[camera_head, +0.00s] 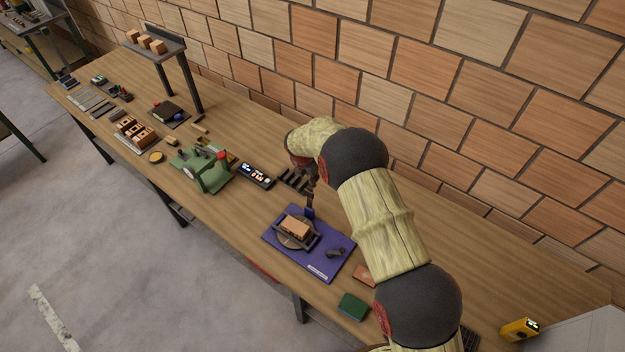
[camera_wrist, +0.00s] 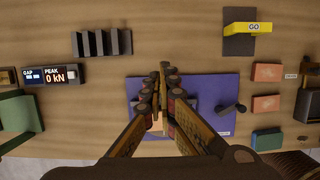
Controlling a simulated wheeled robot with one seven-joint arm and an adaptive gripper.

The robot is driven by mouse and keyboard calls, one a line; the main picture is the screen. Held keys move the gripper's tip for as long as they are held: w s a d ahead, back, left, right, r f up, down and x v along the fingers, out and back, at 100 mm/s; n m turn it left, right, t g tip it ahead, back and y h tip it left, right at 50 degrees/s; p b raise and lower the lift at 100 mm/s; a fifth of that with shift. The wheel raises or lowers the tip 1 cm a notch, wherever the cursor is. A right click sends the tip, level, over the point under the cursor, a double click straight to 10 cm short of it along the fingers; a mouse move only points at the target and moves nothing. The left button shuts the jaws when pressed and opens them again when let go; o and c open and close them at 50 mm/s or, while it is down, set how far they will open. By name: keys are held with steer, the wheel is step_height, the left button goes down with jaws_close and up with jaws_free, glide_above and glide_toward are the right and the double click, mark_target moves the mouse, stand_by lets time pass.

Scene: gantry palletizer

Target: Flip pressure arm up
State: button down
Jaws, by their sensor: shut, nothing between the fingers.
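A purple board (camera_head: 333,257) lies on the wooden bench and also shows in the wrist view (camera_wrist: 213,88). On it is a round grey plate (camera_head: 287,241) with a brown block (camera_head: 296,227) on top. A dark frame with bars (camera_head: 312,240) runs beside the block; it seems to be the pressure arm and lies low. My gripper (camera_head: 310,207) points down at the board's back edge, just behind the block. In the wrist view my gripper (camera_wrist: 164,75) is shut and empty over the board. Its fingers hide most of the block and frame, so contact is unclear.
A dark knob-like part (camera_head: 337,252) sits on the board's right side. A slotted black rack (camera_head: 294,180) and a display reading 0 kN (camera_wrist: 50,77) stand left. Green (camera_head: 352,306) and orange (camera_head: 364,275) blocks lie right. A brick wall (camera_head: 440,95) bounds the back.

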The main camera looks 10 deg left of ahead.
steer(key=shift+w+d+g, duration=0.15)
steer(key=shift+w+g, duration=0.15)
steer(key=shift+w, duration=0.1)
stand_by(1.3)
steer(key=v, duration=1.1)
steer(key=shift+s+r, duration=0.15)
steer(key=shift+r, duration=0.25)
